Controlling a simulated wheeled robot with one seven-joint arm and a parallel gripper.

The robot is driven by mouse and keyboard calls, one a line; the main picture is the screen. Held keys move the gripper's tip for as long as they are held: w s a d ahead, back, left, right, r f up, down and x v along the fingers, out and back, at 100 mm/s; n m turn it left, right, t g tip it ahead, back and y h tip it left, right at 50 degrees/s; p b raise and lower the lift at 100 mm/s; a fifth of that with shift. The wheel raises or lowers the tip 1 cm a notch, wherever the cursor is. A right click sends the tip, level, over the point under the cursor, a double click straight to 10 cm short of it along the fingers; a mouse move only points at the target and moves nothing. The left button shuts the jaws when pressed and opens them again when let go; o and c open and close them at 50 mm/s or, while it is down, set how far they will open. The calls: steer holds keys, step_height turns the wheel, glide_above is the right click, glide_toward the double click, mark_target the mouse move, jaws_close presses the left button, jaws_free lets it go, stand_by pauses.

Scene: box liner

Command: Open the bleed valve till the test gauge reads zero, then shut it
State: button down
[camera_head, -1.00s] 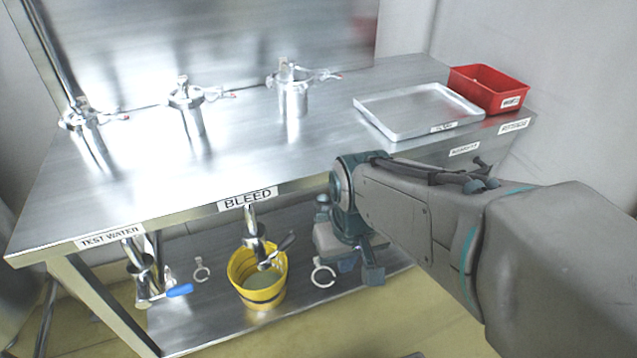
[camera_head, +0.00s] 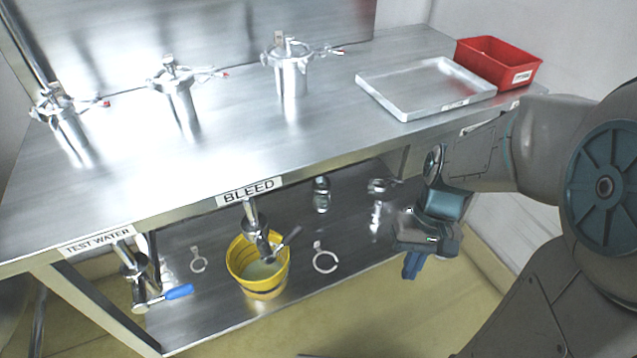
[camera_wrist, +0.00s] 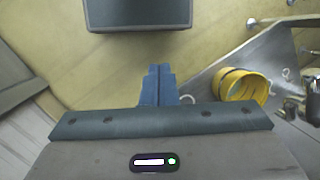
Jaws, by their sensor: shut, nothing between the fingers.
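The bleed valve (camera_head: 254,232) hangs from a pipe under the bench front, below the BLEED label (camera_head: 249,191). Its dark lever (camera_head: 289,239) slants up to the right. The yellow bucket (camera_head: 258,284) stands under it on the lower shelf, with greyish contents; the bucket also shows in the wrist view (camera_wrist: 228,86), with the valve metalwork (camera_wrist: 291,108) beside it. My gripper (camera_head: 411,266) is right of the bleed valve, apart from it, empty. Its blue fingers are together in the wrist view (camera_wrist: 158,72). I cannot make out a gauge reading.
A test-water valve with a blue lever (camera_head: 177,292) hangs at left. Ring brackets (camera_head: 325,261) lie on the lower shelf. Several metal housings (camera_head: 291,72), a tray (camera_head: 425,88) and a red bin (camera_head: 497,62) are on the bench. A dark box (camera_wrist: 138,12) tops the wrist view.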

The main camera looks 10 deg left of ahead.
steer(key=a+f+g+y+b, duration=0.2)
steer(key=a+f+g+y, duration=0.25)
steer(key=f, duration=0.45)
steer(key=y+b, duration=0.4)
steer(key=y, duration=1.7)
glide_toward(298, 236)
steer(key=shift+m+t, duration=0.3)
steer(key=shift+t, duration=0.05)
steer(key=x, duration=0.4)
steer(key=b+x, duration=0.1)
steer(key=x, duration=0.1)
steer(key=shift+w+a+f, duration=0.25)
steer(key=shift+a, duration=0.1)
steer(key=shift+r, duration=0.1)
